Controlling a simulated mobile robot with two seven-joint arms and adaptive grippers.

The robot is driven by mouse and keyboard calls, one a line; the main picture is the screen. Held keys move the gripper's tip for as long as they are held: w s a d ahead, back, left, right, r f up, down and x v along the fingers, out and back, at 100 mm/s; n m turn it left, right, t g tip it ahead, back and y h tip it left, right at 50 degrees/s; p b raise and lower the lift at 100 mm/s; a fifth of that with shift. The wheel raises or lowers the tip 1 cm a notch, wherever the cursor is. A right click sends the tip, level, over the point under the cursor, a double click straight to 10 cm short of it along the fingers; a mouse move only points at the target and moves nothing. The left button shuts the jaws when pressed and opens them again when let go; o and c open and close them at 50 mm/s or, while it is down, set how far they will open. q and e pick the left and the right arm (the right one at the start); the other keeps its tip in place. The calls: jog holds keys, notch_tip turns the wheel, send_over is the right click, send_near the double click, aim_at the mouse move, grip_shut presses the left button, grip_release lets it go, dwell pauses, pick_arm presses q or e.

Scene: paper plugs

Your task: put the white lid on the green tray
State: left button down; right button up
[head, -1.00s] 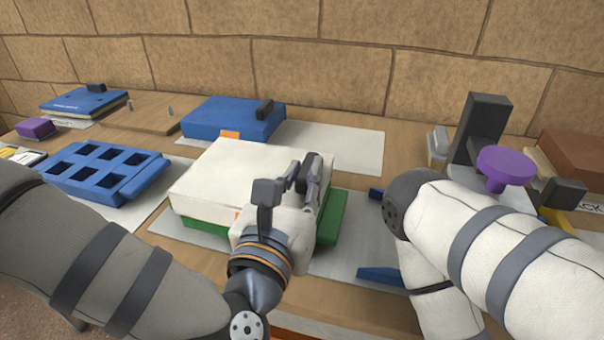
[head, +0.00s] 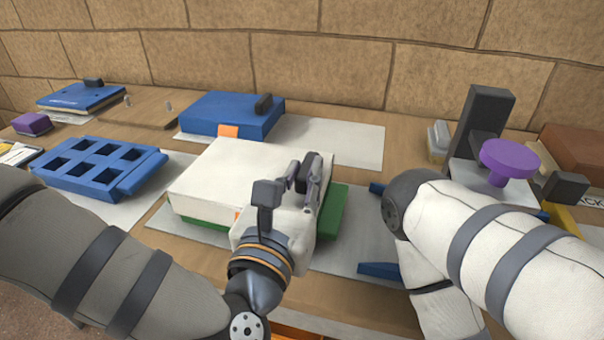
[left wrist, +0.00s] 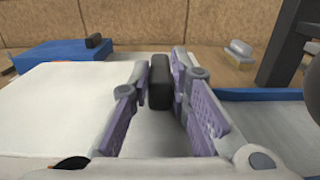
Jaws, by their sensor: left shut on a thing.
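The white lid (head: 225,175) is over the green tray (head: 335,212) in the head view, at the middle of the table. Green shows along the tray's right side and as a strip under the lid's front edge. The lid sits offset to the left of the tray. My left gripper (head: 303,178) is shut on the lid's dark handle (left wrist: 159,84), which stands between the fingers in the left wrist view. The lid also spreads below the fingers there (left wrist: 60,110). Whether the lid touches the tray is hidden. My right gripper is not in view.
A blue box (head: 230,115) stands behind the lid. A blue holder with square holes (head: 125,180) lies to the left. A purple knob (head: 510,158) and a dark upright block (head: 485,115) stand at the right. A pale sheet (head: 350,140) behind is bare.

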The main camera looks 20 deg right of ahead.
pick_arm(q)
jog(key=shift+f, duration=0.1)
jog(key=c, duration=1.4)
grip_release()
